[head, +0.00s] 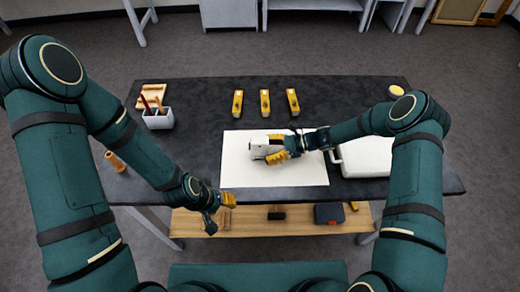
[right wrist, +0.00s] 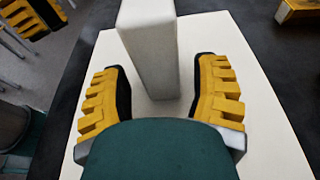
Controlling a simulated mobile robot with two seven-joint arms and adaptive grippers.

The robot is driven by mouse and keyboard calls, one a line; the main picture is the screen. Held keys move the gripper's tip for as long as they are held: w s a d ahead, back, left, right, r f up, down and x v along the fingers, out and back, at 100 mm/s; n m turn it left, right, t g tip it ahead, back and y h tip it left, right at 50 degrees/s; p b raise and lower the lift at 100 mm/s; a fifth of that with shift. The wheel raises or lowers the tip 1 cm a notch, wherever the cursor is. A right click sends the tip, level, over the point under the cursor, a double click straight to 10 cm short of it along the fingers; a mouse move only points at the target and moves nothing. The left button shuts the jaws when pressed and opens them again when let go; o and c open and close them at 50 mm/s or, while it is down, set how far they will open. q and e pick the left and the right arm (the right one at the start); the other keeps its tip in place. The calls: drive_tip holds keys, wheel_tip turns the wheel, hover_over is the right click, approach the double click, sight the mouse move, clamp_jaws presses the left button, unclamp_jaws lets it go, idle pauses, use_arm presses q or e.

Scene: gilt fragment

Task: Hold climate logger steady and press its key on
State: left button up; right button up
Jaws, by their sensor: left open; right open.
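The climate logger, a pale box-like block (head: 258,147), stands on a white sheet (head: 290,178) at the middle of the table. My right gripper (head: 278,148) is open at the logger's right side. In the right wrist view the logger (right wrist: 148,45) rises between and just beyond the two spread yellow fingers (right wrist: 160,92), with a gap on both sides. The logger's key cannot be made out. My left gripper (head: 220,211) is open and empty at the table's front edge, left of the sheet. Its yellow fingers also show at the top left of the right wrist view (right wrist: 32,18).
Several things stand on the dark table (head: 200,98): a white pen cup (head: 158,119), yellow blocks (head: 265,102) in a row behind the sheet, a white case (head: 366,160) on the right, an orange cone (head: 115,162) at left. A wooden shelf (head: 250,232) lies below.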

use_arm(q)
drive_tip(key=shift+f+b, duration=0.3)
drive_tip(key=shift+f, duration=0.25)
use_arm(e)
drive_tip(key=shift+x, duration=1.05)
drive_tip(key=c, duration=0.7)
drive_tip(key=o, duration=0.8)
drive_tip(key=c, duration=0.8)
drive_tip(key=shift+c, duration=0.2)
use_arm(q)
clamp_jaws()
